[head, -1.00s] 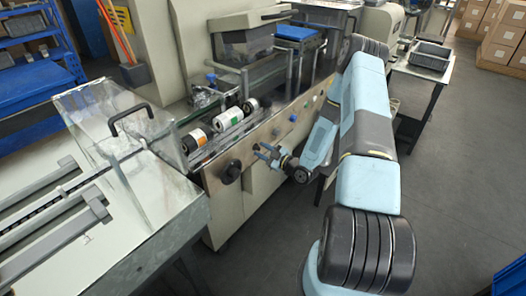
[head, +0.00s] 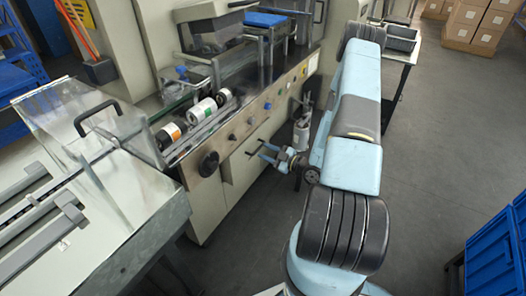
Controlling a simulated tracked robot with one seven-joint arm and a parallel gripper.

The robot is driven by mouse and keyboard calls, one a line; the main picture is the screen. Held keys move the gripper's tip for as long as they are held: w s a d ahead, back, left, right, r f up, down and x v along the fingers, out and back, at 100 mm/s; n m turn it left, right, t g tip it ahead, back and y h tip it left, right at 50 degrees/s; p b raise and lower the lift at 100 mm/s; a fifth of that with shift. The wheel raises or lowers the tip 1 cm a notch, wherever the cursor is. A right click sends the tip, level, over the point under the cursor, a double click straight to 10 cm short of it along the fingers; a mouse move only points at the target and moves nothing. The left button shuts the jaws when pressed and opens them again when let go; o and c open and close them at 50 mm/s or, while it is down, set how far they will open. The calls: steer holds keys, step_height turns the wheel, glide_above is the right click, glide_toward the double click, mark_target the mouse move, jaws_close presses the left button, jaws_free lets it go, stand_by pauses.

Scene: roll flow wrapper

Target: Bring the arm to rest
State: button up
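My arm reaches from the bottom of the head view up along the machine's right side, and its forearm folds back down. My gripper (head: 262,152) is at the end, pointing left, with its two dark fingers apart and nothing between them. It is in front of the flow wrapper's steel front panel (head: 240,128), right of the black knob (head: 209,164). No contact with the panel is visible, though the exact gap is hard to tell.
Labelled rolls (head: 203,110) lie on the machine bed. A clear guard with a black handle (head: 97,118) stands left. A pale cylinder (head: 301,132) shows behind my arm. Blue crates (head: 495,252) stand lower right, cartons (head: 475,28) at the back. Floor between is open.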

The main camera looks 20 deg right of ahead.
stand_by(0.4)
steer(key=w+d+r+g+h, duration=0.35)
steer(key=w+r+h, duration=0.35)
steer(key=r, duration=0.6)
steer(key=s+r+m+g+h, duration=0.25)
steer(key=r+m+h, duration=0.2)
steer(key=r, duration=1.15)
steer(key=s+a+r+m+g, duration=0.1)
steer(key=s+a+r+m, duration=0.2)
steer(key=s, duration=0.7)
steer(key=s+a+r+m+g, duration=0.1)
steer(key=s+a+r+m, duration=0.2)
steer(key=s+r, duration=0.5)
steer(key=s+a+r+m+g, duration=0.1)
steer(key=s+a+r+m, duration=0.2)
steer(key=s, duration=0.9)
step_height(320, 180, up, 2)
steer(key=shift+s+a+r+y, duration=0.2)
steer(key=shift+a+y, duration=0.25)
steer(key=shift+a, duration=0.7)
